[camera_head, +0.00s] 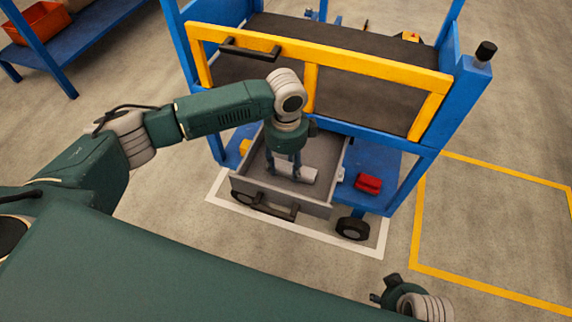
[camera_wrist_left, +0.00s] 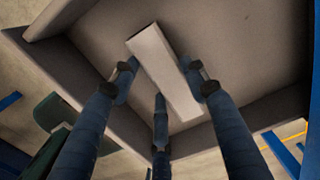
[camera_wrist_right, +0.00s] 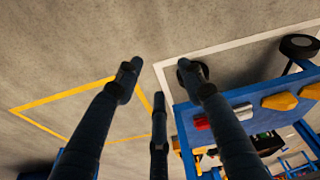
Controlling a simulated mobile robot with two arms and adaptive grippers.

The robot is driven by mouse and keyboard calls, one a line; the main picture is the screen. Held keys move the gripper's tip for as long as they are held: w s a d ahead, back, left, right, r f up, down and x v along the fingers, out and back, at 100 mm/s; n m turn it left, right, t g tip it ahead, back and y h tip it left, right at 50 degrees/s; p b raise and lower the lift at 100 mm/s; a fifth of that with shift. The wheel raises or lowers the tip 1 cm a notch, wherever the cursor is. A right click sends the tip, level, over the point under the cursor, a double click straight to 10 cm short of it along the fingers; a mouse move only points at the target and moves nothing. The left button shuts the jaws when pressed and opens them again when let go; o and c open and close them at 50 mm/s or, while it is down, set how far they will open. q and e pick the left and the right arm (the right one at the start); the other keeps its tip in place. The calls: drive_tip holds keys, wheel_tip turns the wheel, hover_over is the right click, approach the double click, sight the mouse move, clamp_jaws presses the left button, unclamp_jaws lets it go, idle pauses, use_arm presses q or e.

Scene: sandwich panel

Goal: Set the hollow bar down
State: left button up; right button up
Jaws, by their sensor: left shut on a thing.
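The hollow bar is a pale grey, long block (camera_wrist_left: 163,72) between the fingers of my left gripper (camera_wrist_left: 160,85). In the head view the bar (camera_head: 307,173) shows inside an open grey drawer (camera_head: 250,190), low in the blue frame. My left gripper (camera_head: 285,165) reaches down into the drawer from above and is shut on the bar. The drawer floor (camera_wrist_left: 240,50) lies close behind the bar; I cannot tell whether they touch. My right gripper (camera_wrist_right: 160,85) is open and empty, away from the drawer above bare floor.
A yellow-edged frame (camera_head: 312,90) with a dark panel stands above the drawer. A red object (camera_head: 368,183) lies on the blue shelf (camera_head: 378,157) right of the drawer. A black wheel (camera_head: 352,229) is below. Floor inside the yellow outline (camera_head: 490,225) is clear.

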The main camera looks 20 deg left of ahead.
sight(286, 169)
use_arm(q)
drive_tip(key=o, duration=1.4)
drive_tip(key=shift+c, duration=0.2)
use_arm(e)
drive_tip(key=shift+f, duration=0.1)
use_arm(q)
drive_tip(key=shift+r, duration=0.2)
wheel_tip(286, 169, up, 12)
drive_tip(key=p, duration=0.2)
drive_tip(key=shift+p, duration=0.4)
use_arm(e)
drive_tip(key=s+f, duration=0.3)
drive_tip(key=f, duration=0.6)
drive_tip(key=shift+d+g, duration=0.15)
drive_tip(key=shift+g, duration=0.15)
use_arm(q)
drive_tip(key=shift+f, duration=0.1)
use_arm(e)
drive_tip(key=shift+f, duration=0.1)
